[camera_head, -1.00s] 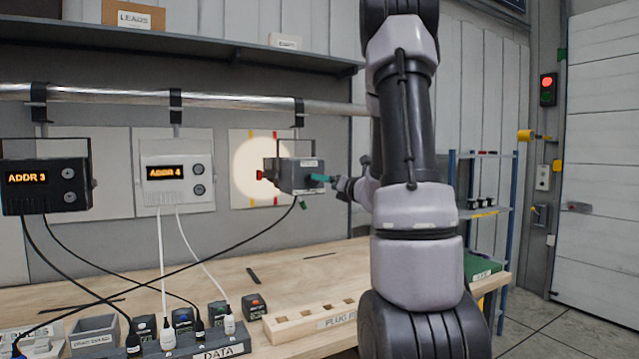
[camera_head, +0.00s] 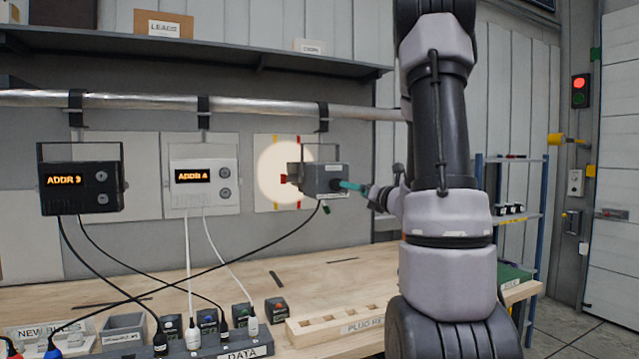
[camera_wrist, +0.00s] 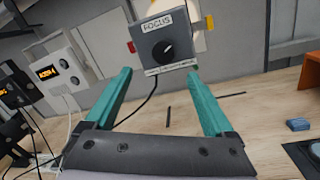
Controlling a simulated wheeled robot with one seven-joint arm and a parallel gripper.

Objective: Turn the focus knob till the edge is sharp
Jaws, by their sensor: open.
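The focus knob (camera_wrist: 163,50) is a round dark dial with a light pointer mark, on the face of a grey box labelled FOCUS (camera_wrist: 181,32). In the head view the box (camera_head: 325,177) hangs from the pipe in front of a bright round spot of light (camera_head: 284,172) on a pale panel with red and yellow strips. My gripper (camera_wrist: 158,82) is open, its two teal fingers spread wide below and to either side of the knob in the wrist view, with nothing between them. In the head view the fingers (camera_head: 352,186) point at the box's right side; the knob is hidden there. The spot's edge looks soft.
Two display boxes, ADDR 3 (camera_head: 80,188) and ADDR 4 (camera_head: 204,187), hang to the left with cables running down to a DATA strip (camera_head: 236,353). A wooden plug rack (camera_head: 345,324) lies on the bench. The bench surface below the focus box is mostly clear.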

